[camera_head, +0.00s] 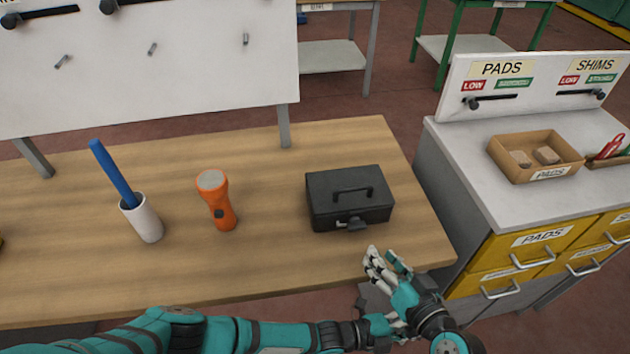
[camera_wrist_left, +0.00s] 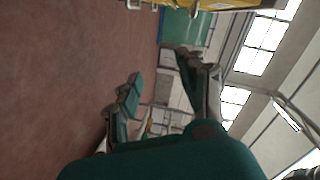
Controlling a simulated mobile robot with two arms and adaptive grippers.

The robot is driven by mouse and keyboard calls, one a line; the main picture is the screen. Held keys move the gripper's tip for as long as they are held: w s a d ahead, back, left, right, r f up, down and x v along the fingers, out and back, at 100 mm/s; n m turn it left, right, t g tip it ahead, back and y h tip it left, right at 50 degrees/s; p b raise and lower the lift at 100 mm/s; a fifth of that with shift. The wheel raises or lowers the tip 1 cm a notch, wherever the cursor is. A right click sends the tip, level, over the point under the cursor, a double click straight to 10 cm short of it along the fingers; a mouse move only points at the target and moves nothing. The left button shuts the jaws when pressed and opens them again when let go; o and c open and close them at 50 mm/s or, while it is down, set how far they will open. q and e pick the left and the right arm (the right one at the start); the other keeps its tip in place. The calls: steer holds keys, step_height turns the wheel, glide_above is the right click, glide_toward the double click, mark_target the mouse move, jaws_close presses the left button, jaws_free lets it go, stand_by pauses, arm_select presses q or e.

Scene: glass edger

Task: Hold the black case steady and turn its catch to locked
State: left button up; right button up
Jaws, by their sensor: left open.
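The black case (camera_head: 349,197) stands closed on the wooden table near its right end, with a handle on its lid. Its grey catch (camera_head: 353,224) is on the front side; I cannot tell which way it is turned. My right gripper (camera_head: 385,258) is in front of the case's right corner, apart from it; whether its fingers are open is unclear. My left arm crosses the bottom of the head view, and its hand overlaps the right one there. In the left wrist view my left gripper (camera_wrist_left: 160,70) has its fingers apart, with nothing between them.
The wooden table (camera_head: 270,265) also bears an orange flashlight (camera_head: 217,203) and a white cup (camera_head: 142,219) with a blue stick, left of the case. A white board (camera_head: 150,85) stands behind. A grey cabinet (camera_head: 480,190) with yellow drawers and a pads box (camera_head: 548,175) is right.

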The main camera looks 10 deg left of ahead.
arm_select(q)
steer(key=s+a+r+m+g, duration=0.65)
steer(key=s+r+m, duration=0.2)
steer(key=s, duration=0.25)
steer(key=m+t+y, duration=0.2)
steer(key=m+t, duration=0.4)
steer(key=m, duration=0.8)
glide_toward(346, 188)
steer(key=x, duration=0.3)
steer(key=shift+r, duration=0.2)
steer(key=shift+w+d, duration=0.1)
steer(key=shift+y, duration=0.3)
steer(key=x, duration=0.7)
jaws_close()
